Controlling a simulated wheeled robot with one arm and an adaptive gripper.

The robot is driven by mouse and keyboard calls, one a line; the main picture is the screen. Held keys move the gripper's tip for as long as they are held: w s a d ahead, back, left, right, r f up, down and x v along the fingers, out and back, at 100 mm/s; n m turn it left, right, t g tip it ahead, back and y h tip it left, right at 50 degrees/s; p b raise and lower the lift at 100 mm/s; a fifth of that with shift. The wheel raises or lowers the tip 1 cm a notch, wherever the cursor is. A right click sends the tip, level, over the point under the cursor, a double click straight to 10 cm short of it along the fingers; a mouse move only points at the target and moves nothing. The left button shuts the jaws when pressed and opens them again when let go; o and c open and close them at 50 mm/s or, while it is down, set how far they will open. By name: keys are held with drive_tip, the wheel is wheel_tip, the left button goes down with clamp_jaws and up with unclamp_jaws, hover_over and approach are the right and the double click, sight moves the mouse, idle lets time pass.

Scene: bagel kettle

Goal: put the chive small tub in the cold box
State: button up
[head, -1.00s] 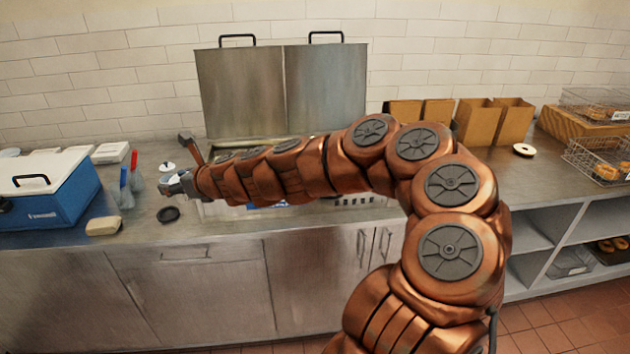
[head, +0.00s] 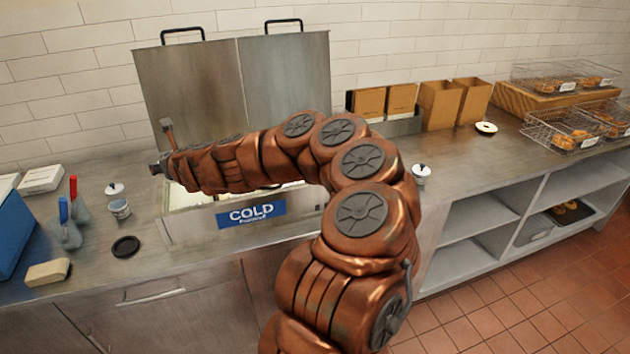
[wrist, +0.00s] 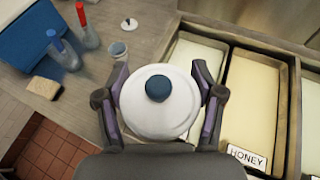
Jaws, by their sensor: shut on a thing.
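My gripper (wrist: 161,72) is shut on a white round tub (wrist: 158,122) with a dark blue knob on its lid. I cannot read any chive label on it. In the head view my gripper (head: 158,168) is at the left end of the cold box (head: 185,228), and the held tub cannot be made out there. The cold box is a steel well in the counter with a blue COLD sign (head: 251,213) and its lid panels raised. In the wrist view its pale pans (wrist: 252,100) lie right of the held tub, one labelled HONEY.

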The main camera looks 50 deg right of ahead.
drive_tip(key=s+d+f+m+g+h+b, duration=0.1)
drive_tip(key=s+d+m+g+h, duration=0.15)
drive_tip(key=d, duration=0.65)
drive_tip(key=s+d+f+m+g+h+b, duration=0.1)
drive_tip(key=s+d+f+m+h, duration=0.2)
drive_tip(key=d, duration=0.6)
drive_tip(key=s+d+m+g+h+b, duration=0.1)
drive_tip(key=d+m+g+h, duration=0.2)
drive_tip(key=d, duration=0.6)
drive_tip(key=s+d+m+g+h+b, duration=0.2)
drive_tip(key=s+d+m+g+b, duration=0.2)
drive_tip(key=s+d+m+g, duration=1)
wheel_tip(320, 180, down, 10)
drive_tip(key=s+a+n+t+p, duration=0.1)
drive_tip(key=s+n+t+p, duration=0.1)
drive_tip(key=n+t+p, duration=0.1)
drive_tip(key=shift+s, duration=0.15)
